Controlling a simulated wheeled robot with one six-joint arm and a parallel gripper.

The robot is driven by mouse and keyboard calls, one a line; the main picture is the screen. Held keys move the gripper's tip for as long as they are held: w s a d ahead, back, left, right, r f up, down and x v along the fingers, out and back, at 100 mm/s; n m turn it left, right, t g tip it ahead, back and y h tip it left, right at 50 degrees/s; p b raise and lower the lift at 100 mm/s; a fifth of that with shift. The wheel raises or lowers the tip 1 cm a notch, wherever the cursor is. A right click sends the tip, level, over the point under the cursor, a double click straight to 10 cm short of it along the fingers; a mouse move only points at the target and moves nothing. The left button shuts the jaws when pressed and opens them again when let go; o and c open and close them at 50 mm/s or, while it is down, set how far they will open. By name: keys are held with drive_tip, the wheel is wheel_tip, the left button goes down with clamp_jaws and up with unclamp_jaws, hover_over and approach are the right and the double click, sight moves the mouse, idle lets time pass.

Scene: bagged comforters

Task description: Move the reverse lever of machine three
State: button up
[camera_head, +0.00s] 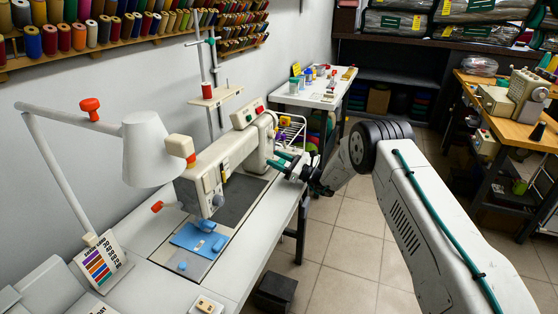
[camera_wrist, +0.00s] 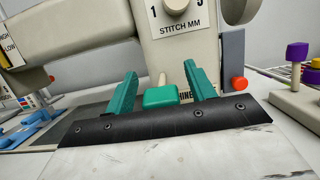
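The cream sewing machine (camera_head: 225,155) stands on the white table at the left. In the wrist view its pillar (camera_wrist: 188,52) bears a stitch dial (camera_wrist: 174,5) and "STITCH MM" lettering. The machine-number label below is mostly hidden. A green block-shaped lever (camera_wrist: 160,97) sticks out low on the pillar. My gripper (camera_wrist: 161,70) has its teal fingers apart, one on each side of the lever, with small visible gaps; I cannot tell whether it touches in depth. In the head view my gripper (camera_head: 281,160) is at the machine's right end.
An orange knob (camera_wrist: 238,83) on a grey part is right of my right finger. A stand with purple-topped pegs (camera_wrist: 297,52) is farther right.

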drive_tip(key=v, duration=0.7)
drive_tip(key=shift+s+d, duration=0.15)
drive_tip(key=shift+d, duration=0.2)
